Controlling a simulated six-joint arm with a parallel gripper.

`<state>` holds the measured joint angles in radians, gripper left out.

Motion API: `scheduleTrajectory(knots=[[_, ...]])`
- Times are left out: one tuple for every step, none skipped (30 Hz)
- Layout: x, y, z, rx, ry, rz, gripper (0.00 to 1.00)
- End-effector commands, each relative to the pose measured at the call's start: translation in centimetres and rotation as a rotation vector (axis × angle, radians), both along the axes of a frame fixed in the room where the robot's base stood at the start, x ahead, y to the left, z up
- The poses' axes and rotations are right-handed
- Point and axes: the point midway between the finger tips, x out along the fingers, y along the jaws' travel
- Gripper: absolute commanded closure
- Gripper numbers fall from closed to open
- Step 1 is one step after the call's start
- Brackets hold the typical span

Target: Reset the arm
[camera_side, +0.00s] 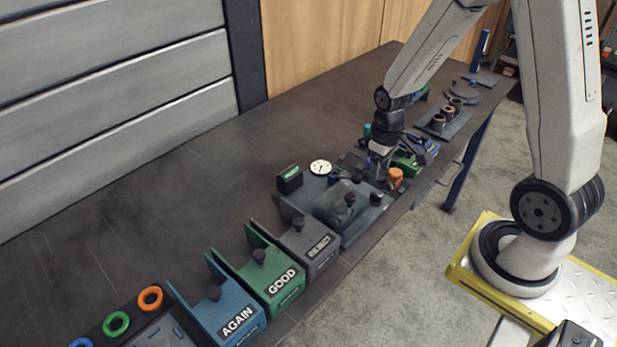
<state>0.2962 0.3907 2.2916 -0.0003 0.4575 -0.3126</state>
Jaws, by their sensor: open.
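My gripper (381,160) is at the end of my arm, low over the far right part of the dark table (160,195). It points down next to an orange part (395,177) and a green part (408,163). The jaws are small in this view, and I see nothing held between them. I cannot tell whether the fingertips touch anything below. A grey fixture plate (355,235) with a clear block and black knobs lies just in front of my gripper.
Bins marked AGAIN (237,320) and GOOD (282,283) stand along the front edge, beside a grey bin (318,247). A white dial (320,167) stands behind the fixture. Orange (150,298) and green (116,323) rings lie at lower left. The table's back left is clear.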

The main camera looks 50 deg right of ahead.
Motion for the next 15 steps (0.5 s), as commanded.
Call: scheduleTrajectory(knots=[[0.0,0.0,0.0,0.0,0.0,0.0,0.47],[0.0,0.0,0.0,0.0,0.0,0.0,0.47],[0.0,0.0,0.0,0.0,0.0,0.0,0.47],[0.0,0.0,0.0,0.0,0.0,0.0,0.47],[0.0,0.0,0.0,0.0,0.0,0.0,0.47],[0.0,0.0,0.0,0.0,0.0,0.0,0.47],[0.0,0.0,0.0,0.0,0.0,0.0,0.47],[0.0,0.0,0.0,0.0,-0.001,0.0,0.47],[0.0,0.1,0.1,-0.001,-0.002,0.0,0.47],[0.0,0.2,0.2,-0.001,-0.005,0.0,0.47],[0.0,0.4,0.3,-0.002,-0.007,0.001,0.47],[0.0,0.6,0.4,-0.004,-0.012,0.001,0.47],[-0.1,0.9,0.6,-0.005,-0.018,0.002,0.47],[-0.1,1.1,0.9,-0.007,-0.024,0.002,0.47],[-0.1,1.6,1.2,-0.008,-0.034,0.001,0.47]])
